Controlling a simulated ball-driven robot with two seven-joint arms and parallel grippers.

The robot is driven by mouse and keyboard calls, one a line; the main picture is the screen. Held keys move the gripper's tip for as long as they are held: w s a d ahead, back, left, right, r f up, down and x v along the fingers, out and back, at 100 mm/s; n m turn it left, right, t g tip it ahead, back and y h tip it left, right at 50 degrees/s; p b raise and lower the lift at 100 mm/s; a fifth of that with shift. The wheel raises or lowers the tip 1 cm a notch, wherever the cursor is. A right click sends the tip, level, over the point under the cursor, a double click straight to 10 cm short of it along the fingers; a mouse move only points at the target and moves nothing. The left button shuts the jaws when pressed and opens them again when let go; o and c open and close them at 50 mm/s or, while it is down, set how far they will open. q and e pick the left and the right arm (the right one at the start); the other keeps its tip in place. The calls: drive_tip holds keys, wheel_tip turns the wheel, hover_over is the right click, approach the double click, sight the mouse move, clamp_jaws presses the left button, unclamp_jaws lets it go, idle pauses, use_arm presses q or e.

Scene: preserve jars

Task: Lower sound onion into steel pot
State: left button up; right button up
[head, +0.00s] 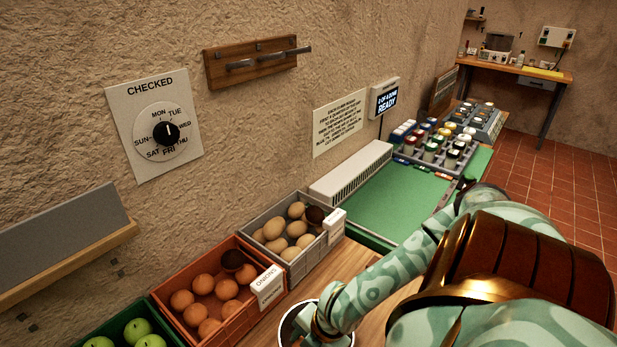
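The steel pot (283,323) is at the bottom edge, right of the orange crate, and only part of its pale round rim shows. My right arm comes in from the right and its wrist is over the pot, covering much of the opening. The fingers of my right gripper are hidden or below the picture's edge, so I cannot see whether they hold an onion. Several orange-brown onions (204,284) lie in the orange crate (191,247), with one darker brown round thing (232,260) among them. My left gripper is not in view.
A white card labelled onions (268,286) is on the orange crate. A grey crate (255,224) of pale round produce and a green crate (165,322) of green apples flank it. Behind lie a green mat (395,205) and a rack of jars (430,158). The wooden counter (308,283) shows bare near the pot.

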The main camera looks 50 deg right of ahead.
drive_tip(key=shift+f+b, duration=0.85)
drive_tip(key=shift+f, duration=0.85)
idle(1.0)
drive_tip(key=o, duration=1.1)
drive_tip(key=p+v, duration=0.4)
drive_tip(key=v, duration=1.2)
drive_tip(key=shift+s+d+r, duration=0.1)
drive_tip(key=shift+r, duration=0.05)
